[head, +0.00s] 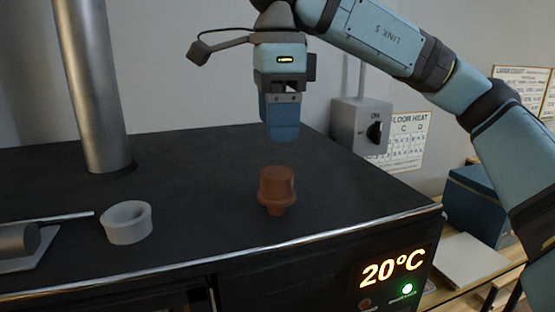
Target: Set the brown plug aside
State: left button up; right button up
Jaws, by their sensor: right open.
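The brown plug (277,188) stands on the dark top of the kiln (200,190), its wide part up and a narrower stem below. My right gripper (281,135) hangs above the plug and a little behind it, pointing down, apart from it. It is open and holds nothing; its blue fingers overlap in this view, so the gap does not show. My left gripper is not in view.
A pale ring (127,222) lies on the top at the left, beside a grey metal piece with a rod (20,240). A metal pipe (92,90) rises behind. A switch box (361,127) stands beyond the right back edge. The top around the plug is clear.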

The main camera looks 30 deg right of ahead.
jog(key=shift+r, duration=1.7)
jog(key=shift+s+f, duration=0.1)
